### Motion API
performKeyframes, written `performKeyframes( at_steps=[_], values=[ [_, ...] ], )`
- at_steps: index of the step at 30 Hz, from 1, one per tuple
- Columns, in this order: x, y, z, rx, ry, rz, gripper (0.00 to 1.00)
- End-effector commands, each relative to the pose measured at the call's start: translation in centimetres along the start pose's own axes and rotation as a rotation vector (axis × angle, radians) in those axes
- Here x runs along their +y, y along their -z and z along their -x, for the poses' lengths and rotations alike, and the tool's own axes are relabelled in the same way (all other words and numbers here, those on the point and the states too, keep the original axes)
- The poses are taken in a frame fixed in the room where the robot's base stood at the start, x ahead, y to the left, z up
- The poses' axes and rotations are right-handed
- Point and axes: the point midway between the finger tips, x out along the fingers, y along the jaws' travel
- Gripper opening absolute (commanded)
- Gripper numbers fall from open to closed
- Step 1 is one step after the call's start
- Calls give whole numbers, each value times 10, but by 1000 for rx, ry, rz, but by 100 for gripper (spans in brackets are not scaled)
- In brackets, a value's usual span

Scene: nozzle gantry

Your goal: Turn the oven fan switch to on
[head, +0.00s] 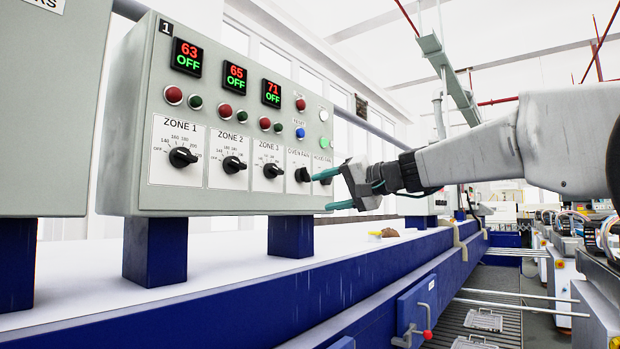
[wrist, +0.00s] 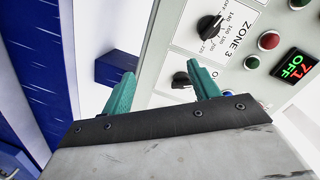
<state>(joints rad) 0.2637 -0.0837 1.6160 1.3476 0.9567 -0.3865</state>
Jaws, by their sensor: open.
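The oven fan switch (head: 302,174) is a black rotary knob on a white plate labelled OVEN FAN, right of the ZONE 3 dial on the grey control box. Its setting is too small to read. In the wrist view the knob beside ZONE 3 (wrist: 180,80) shows just left of one finger, partly covered by it. My gripper (head: 321,192) has teal fingers and is open and empty at the box's lower right. Its upper fingertip appears close to the oven fan knob; I cannot tell whether they touch. The wrist view also shows the fingers apart (wrist: 161,69).
Left of the switch are the ZONE 1 (head: 183,157), ZONE 2 (head: 234,164) and ZONE 3 (head: 273,171) dials. Another black switch (head: 325,172) sits right, behind my gripper. Blue posts (head: 291,237) carry the box. Open space lies below and right of it.

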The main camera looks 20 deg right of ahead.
Motion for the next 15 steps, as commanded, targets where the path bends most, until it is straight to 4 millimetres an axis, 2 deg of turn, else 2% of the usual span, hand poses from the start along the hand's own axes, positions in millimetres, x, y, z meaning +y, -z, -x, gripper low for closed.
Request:
performKeyframes(
  at_steps=[1,3,5,8,15],
  values=[
    [-4,23,-3,41,36,-10,61],
    [-10,46,-3,87,77,-19,61],
    [-14,56,-4,110,99,-24,61],
    [-17,64,-11,123,114,-29,61],
    [-21,67,-48,121,114,-28,61]
  ],
)
